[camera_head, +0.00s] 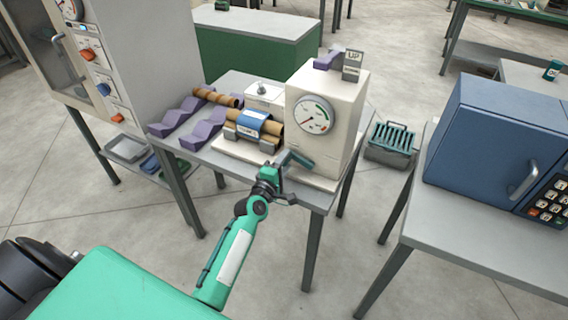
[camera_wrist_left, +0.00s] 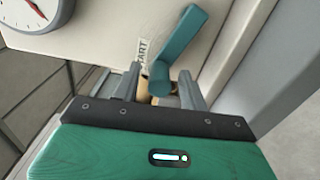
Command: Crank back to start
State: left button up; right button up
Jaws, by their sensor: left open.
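The winder is a cream machine (camera_head: 325,100) with a round dial (camera_head: 313,115) on the grey table. Its teal crank (camera_head: 299,159) sticks out low on the front, and in the left wrist view the crank (camera_wrist_left: 180,42) slants down from upper right. A START label (camera_wrist_left: 142,50) is printed on the panel just left of the crank. My left gripper (camera_head: 286,180) is open at the crank. In the wrist view the crank's lower end shows between its fingertips (camera_wrist_left: 160,74); I cannot tell whether they touch it. My right gripper is out of view.
Left of the dial housing are a blue-wrapped roll (camera_head: 252,123), cardboard tubes (camera_head: 218,97) and purple racks (camera_head: 180,115). A blue cabinet (camera_head: 495,140) stands on the right table. A basket of teal rods (camera_head: 390,145) sits between the tables. Floor in front is clear.

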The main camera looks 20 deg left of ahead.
pick_arm(q)
jog(key=s+b, duration=0.2)
jog(key=s, duration=1.1)
jog(key=shift+s+a, duration=0.25)
jog(key=shift+s, duration=0.15)
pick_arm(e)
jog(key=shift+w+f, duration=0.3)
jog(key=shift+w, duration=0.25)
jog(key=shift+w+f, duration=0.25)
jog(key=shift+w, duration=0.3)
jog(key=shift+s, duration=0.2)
